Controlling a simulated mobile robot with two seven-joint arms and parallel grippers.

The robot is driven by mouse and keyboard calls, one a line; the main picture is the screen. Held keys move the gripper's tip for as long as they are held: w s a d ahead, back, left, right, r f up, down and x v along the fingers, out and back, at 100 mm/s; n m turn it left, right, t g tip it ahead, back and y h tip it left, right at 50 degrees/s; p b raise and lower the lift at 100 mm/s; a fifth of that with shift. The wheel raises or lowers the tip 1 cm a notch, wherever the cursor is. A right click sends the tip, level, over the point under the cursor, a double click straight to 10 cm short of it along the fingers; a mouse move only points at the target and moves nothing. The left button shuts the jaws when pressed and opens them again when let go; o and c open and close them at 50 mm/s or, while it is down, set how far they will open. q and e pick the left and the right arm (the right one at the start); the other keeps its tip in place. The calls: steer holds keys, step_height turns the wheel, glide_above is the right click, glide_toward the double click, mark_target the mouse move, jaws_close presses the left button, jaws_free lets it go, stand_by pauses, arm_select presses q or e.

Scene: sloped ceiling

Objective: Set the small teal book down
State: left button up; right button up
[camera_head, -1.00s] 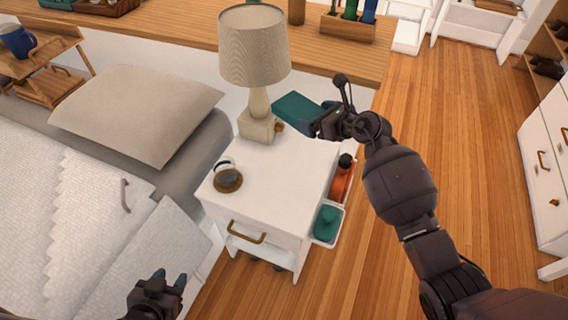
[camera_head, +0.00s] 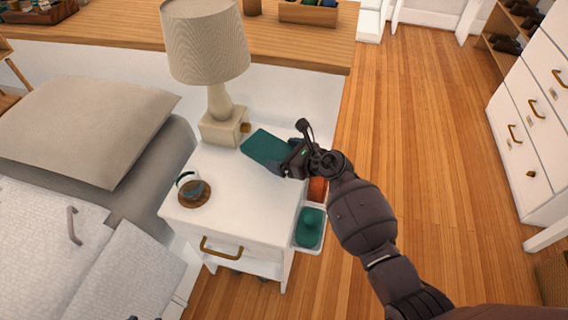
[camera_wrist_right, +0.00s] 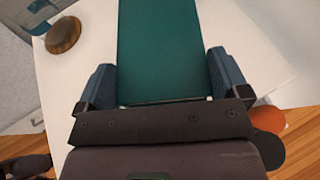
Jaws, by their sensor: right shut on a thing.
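The small teal book (camera_head: 264,147) is in my right gripper (camera_head: 285,164), over the back right part of the white nightstand top (camera_head: 225,175). In the right wrist view the book (camera_wrist_right: 160,45) lies between the two blue fingers of the gripper (camera_wrist_right: 162,82), which are shut on its sides. The book looks roughly flat and close to the top; I cannot tell whether it touches. Only dark tips of my left gripper (camera_head: 146,318) show at the bottom edge of the head view, too little to tell its state.
A lamp (camera_head: 224,125) stands at the back of the nightstand, left of the book. A glass vessel on a round wooden coaster (camera_head: 194,194) is at the front left. A side tray (camera_head: 309,229) holds teal and orange things. The top's front middle is clear.

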step_height(320, 180, down, 4)
steer(key=shift+b, duration=0.45)
steer(key=shift+f, duration=0.2)
steer(key=shift+r, duration=0.2)
steer(key=shift+f, duration=0.2)
steer(key=o, duration=0.7)
arm_select(q)
steer(key=shift+s+f, duration=0.1)
steer(key=shift+f, duration=0.85)
